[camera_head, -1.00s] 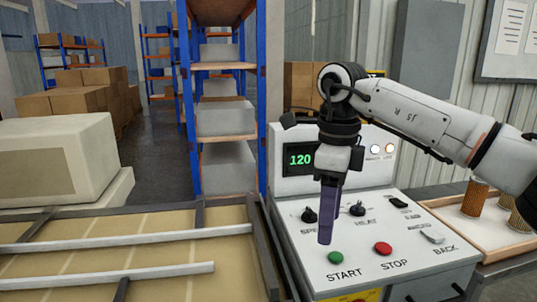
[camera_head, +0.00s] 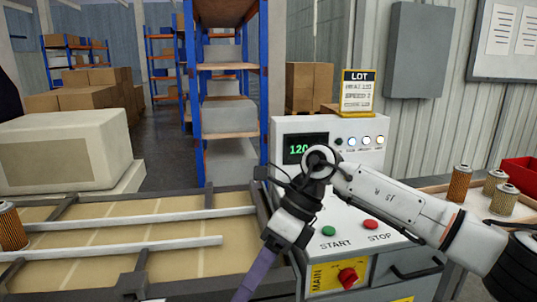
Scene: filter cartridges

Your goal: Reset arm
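My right arm comes in from the right across the control panel. My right gripper (camera_head: 254,278) points down and left over the conveyor's near right end, left of the panel. Its purple fingers overlap in this view and run toward the bottom edge, so I cannot tell whether they are open or shut. I see nothing held between them. The control panel (camera_head: 330,216) shows a green START button (camera_head: 328,231), a red STOP button (camera_head: 370,225) and a green 120 display (camera_head: 305,149), partly hidden by my arm. My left gripper is not in view.
A filter cartridge (camera_head: 12,228) stands on the conveyor (camera_head: 110,243) at the left edge. Several cartridges (camera_head: 459,183) stand on a tray at right, beside a red bin (camera_head: 521,173). A red MAIN knob (camera_head: 348,277) is on the panel's front. A LOT sign (camera_head: 357,92) stands on top.

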